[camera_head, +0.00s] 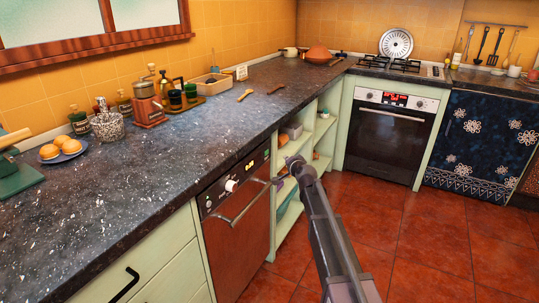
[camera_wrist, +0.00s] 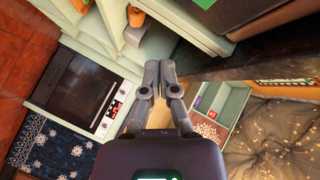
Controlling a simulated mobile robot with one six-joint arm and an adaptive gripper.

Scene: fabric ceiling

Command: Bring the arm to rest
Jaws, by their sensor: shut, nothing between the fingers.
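My arm reaches forward from the bottom of the head view. My gripper (camera_head: 279,183) is at its far end, in front of the open pale green shelves (camera_head: 323,140) beside the dishwasher. In the wrist view my gripper (camera_wrist: 165,68) shows its two dark fingers close together, shut and empty. No object is held. The wrist view is turned on its side, with the shelves (camera_wrist: 108,28) close above the fingers. I cannot tell the exact gap between fingertips and shelf edges.
A dark speckled counter (camera_head: 180,160) runs along the left, with orange fruit on a blue plate (camera_head: 62,150) and several jars. The dishwasher (camera_head: 238,225) has a protruding handle. The oven (camera_head: 390,138) and a blue patterned curtain (camera_head: 480,140) stand beyond. Red tiled floor (camera_head: 430,235) is clear at right.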

